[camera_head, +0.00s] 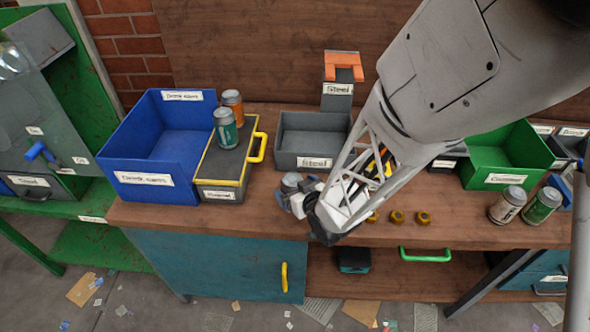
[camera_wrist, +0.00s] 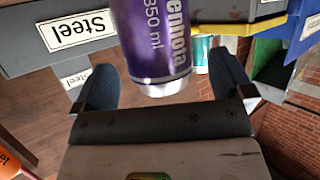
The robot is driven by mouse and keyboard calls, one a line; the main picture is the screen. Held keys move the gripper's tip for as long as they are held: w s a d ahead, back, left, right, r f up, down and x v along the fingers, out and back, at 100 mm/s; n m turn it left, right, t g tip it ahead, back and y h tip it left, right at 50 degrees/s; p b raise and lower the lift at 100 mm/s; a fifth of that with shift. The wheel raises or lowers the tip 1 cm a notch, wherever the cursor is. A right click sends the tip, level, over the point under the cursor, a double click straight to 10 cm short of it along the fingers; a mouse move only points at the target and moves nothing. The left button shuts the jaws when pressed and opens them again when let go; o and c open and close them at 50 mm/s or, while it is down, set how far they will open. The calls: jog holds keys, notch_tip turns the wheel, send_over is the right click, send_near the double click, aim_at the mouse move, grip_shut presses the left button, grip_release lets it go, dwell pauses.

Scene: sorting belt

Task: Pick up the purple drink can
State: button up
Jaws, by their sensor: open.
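The purple drink can (camera_wrist: 152,40) shows in the wrist view between the two blue fingers of my gripper (camera_wrist: 165,85), its top part cut off by the frame edge. A gap shows between the can and each finger. In the head view my gripper (camera_head: 302,192) is low over the bench, just in front of the grey Steel bin. A can's grey lid (camera_head: 291,180) shows beside the fingers there; the rest of it is largely hidden by the gripper. My gripper is open.
Left stand a blue bin (camera_head: 126,150) and a box with a yellow handle (camera_head: 210,180), bearing teal (camera_head: 226,128) and orange (camera_head: 232,102) cans. The grey Steel bin (camera_head: 300,160) is behind the gripper. Several brass nuts (camera_head: 397,216), a green bin (camera_head: 490,178) and two cans (camera_head: 508,204) are right.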

jog(key=shift+x, duration=1.4)
jog(key=shift+c, duration=0.2)
jog(key=c, duration=1)
